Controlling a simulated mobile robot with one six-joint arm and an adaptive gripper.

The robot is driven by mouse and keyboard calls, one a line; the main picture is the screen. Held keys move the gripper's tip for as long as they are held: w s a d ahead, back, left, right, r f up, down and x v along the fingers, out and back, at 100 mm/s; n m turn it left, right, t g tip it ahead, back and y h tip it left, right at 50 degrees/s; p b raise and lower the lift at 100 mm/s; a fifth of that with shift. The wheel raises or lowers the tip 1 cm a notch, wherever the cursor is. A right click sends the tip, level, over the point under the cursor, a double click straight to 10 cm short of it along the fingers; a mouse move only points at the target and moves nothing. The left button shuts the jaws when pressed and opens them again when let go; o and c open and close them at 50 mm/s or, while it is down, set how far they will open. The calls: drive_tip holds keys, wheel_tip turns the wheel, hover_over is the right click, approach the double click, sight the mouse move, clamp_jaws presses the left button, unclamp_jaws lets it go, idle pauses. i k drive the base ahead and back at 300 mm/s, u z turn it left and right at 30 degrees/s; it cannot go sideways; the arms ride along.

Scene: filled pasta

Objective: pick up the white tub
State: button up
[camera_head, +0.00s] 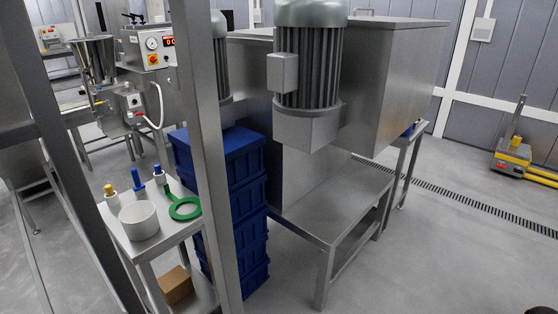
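The white tub (139,221) is a short, round, open container. It stands upright near the front of a small steel cart's top shelf (170,238) at the left of the head view. Its near side shows fully and nothing covers it. My gripper is not visible in this view, so its distance from the tub cannot be told.
A steel post (205,130) rises close on the right, before stacked blue crates (233,168). Floor (430,240) is clear at right.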

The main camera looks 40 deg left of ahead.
sight(138, 219)
drive_tip(key=z, duration=0.25)
drive_tip(key=k, duration=0.15)
drive_tip(key=u, duration=2.75)
drive_tip(key=i, duration=1)
drive_tip(key=u, duration=0.15)
drive_tip(key=k, duration=0.2)
drive_tip(key=u, duration=0.05)
